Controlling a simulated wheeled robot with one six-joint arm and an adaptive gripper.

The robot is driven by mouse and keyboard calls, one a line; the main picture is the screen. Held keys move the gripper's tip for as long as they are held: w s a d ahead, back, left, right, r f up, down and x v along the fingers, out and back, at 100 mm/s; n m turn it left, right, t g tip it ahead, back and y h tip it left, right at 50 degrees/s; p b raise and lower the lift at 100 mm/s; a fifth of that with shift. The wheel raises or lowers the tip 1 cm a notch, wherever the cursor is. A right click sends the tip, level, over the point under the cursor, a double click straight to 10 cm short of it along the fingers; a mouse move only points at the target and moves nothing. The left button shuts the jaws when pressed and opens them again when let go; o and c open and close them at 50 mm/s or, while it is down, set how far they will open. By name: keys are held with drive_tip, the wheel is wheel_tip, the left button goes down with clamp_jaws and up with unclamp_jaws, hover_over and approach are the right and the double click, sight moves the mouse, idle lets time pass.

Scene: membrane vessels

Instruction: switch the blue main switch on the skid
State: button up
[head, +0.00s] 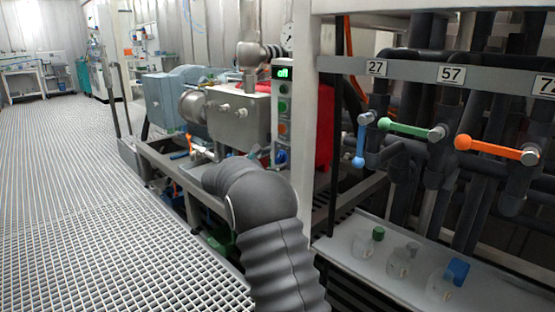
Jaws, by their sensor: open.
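The blue main switch (281,157) is a small blue knob near the bottom of a narrow upright control panel (283,92) on the skid. The panel has a green-lit display at its top and green, orange and pale buttons below it. My arm in its grey ribbed sleeve rises in front of the skid, its bend just below and left of the switch. The switch itself shows clear of the arm. Its exact turn position is too small to tell. My gripper does not show in this view.
The skid frame (165,165) carries a pump and a steel box (238,112). A white post (304,120) stands right of the panel. Farther right are blue, green (405,128) and orange valve levers, above a shelf (345,245) with capped bottles. The grating floor at left is clear.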

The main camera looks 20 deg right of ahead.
drive_tip(key=shift+x, duration=0.9)
drive_tip(key=c, duration=1.1)
